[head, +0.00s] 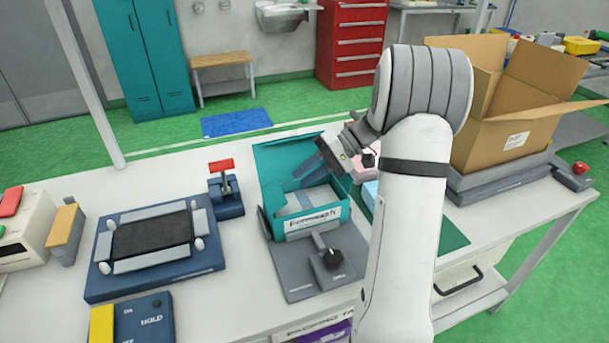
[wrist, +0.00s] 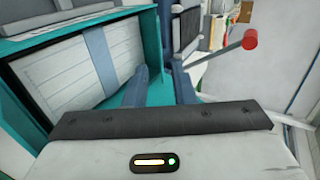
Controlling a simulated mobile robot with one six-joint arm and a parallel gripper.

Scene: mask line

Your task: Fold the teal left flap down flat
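The open teal box (head: 345,212) stands on a grey fixture, with a white label on its front. A teal panel (head: 268,160) stands up at its back left. White packs with a blue band (wrist: 98,55) lie inside the box.
A red-handled clamp (head: 222,172) stands left of the box. A blue press fixture (head: 150,250) is farther left. A large open carton (head: 510,130) stands to the right.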

